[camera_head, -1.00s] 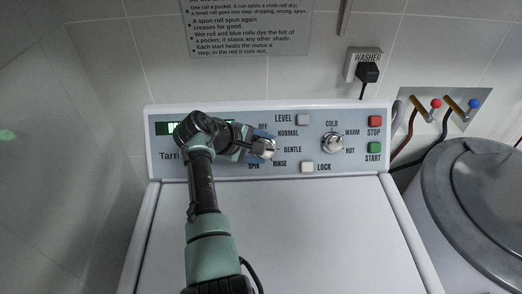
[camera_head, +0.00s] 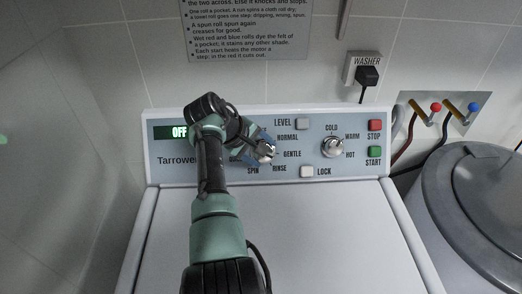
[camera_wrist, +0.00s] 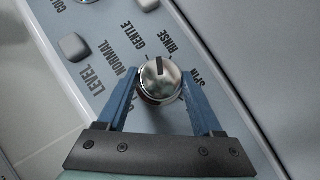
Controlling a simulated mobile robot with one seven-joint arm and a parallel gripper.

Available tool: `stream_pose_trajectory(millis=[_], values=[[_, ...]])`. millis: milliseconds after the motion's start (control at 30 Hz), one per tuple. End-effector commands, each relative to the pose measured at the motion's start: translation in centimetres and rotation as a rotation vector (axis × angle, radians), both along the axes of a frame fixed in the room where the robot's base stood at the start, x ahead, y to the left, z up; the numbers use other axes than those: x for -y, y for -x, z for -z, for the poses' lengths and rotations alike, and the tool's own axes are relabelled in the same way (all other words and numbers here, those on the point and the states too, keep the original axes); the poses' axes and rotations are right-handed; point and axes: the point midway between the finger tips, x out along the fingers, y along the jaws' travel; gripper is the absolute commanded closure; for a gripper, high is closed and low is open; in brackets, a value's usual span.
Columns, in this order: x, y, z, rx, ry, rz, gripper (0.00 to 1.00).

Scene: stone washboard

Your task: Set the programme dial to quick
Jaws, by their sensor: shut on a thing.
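The programme dial (camera_head: 265,151) is a silver knob on the washer's panel, ringed by labels including NORMAL, GENTLE, RINSE and SPIN. My gripper (camera_wrist: 160,84) has its two blue fingers on either side of the dial (camera_wrist: 157,76) and is shut on it. In the wrist view the dial's dark pointer mark faces up, roughly between GENTLE and RINSE. My arm covers the labels left of the dial in the head view, and I cannot read a QUICK label in either view. The green display (camera_head: 179,132) shows OFF.
Right of the dial are the LEVEL button (camera_head: 302,123), LOCK button (camera_head: 307,171), temperature dial (camera_head: 333,146), red STOP button (camera_head: 375,125) and green START button (camera_head: 374,152). A grey-lidded drum (camera_head: 475,190) stands at right. The white washer top (camera_head: 310,230) is clear beside my arm.

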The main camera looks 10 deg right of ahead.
Motion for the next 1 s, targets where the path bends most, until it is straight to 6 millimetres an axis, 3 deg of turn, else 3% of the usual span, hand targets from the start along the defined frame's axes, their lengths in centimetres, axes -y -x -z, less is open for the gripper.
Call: stream_pose_trajectory(millis=[67,100,267,667,867,1000], values=[[0.1,0.2,0.2,-0.007,0.0,0.002,0.88],[0.1,0.2,0.2,-0.007,0.0,0.002,0.31],[0.1,0.1,0.2,-0.005,0.0,0.001,0.03],[-0.3,0.1,-0.4,0.0,0.002,-0.002,0.03],[-1.5,0.8,-2.4,0.001,0.003,-0.002,0.03],[-3.1,1.6,-4.7,0.003,0.002,-0.003,0.03]])
